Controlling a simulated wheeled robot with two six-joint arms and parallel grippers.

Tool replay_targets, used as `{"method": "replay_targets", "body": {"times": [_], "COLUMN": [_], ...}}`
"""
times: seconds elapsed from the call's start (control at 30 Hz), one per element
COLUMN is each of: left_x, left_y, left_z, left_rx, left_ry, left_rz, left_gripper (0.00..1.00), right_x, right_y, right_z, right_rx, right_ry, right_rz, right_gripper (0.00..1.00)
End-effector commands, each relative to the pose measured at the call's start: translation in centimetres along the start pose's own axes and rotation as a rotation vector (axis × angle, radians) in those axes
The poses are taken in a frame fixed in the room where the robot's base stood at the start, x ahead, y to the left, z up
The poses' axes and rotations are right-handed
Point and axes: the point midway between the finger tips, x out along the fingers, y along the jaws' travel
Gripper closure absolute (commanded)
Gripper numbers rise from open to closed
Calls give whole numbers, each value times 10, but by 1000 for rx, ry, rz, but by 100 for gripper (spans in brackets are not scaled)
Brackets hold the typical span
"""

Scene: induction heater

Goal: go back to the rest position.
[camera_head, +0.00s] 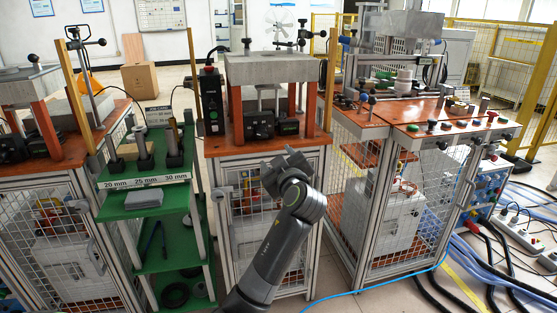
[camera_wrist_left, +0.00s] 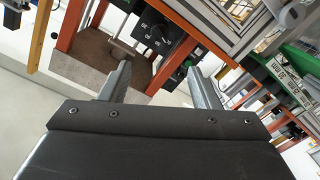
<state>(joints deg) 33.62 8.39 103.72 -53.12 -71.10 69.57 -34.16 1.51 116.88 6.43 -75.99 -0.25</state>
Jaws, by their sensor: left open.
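My left arm (camera_head: 280,235) rises from the bottom centre of the head view, in front of the middle cabinet. Its gripper end is foreshortened there and the fingers cannot be made out. In the left wrist view my left gripper (camera_wrist_left: 160,85) shows two grey fingers spread apart with nothing between them. Beyond the fingers in that view are an orange-framed bench (camera_wrist_left: 188,35) and a black control box (camera_wrist_left: 155,32), seen tilted. My right gripper is in neither view.
The middle bench (camera_head: 272,68) has a grey slab on orange posts. A green shelf (camera_head: 150,205) with rods stands left of it. A wire-sided cabinet (camera_head: 395,205) with an orange top stands right. Cables (camera_head: 480,262) lie on the right floor.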

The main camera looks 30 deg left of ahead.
Motion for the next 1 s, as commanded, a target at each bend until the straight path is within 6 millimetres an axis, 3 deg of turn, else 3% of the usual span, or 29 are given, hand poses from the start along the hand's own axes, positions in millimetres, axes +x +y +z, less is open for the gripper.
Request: {"method": "replay_targets", "body": {"times": [0.27,0.37,0.43,0.57,0.67,0.8,1.0], "left_x": [0,-1,-4,-21,-46,-93,-182], "left_y": [-1,-14,-34,-93,-146,-221,-323], "left_z": [1,17,42,105,155,210,262], "left_rx": [3,42,102,269,405,572,755], "left_ry": [-3,-41,-103,-286,-453,-686,-1019], "left_rz": [-1,-10,-22,-44,-48,-34,26], "left_gripper": [43,43,43,43,43,43,43], "right_x": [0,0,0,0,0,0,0], "right_y": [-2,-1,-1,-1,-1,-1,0], "right_z": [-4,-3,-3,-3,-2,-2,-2], "right_rx": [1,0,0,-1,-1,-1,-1], "right_ry": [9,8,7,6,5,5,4], "right_rz": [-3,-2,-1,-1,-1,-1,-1], "right_gripper": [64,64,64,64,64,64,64]}}
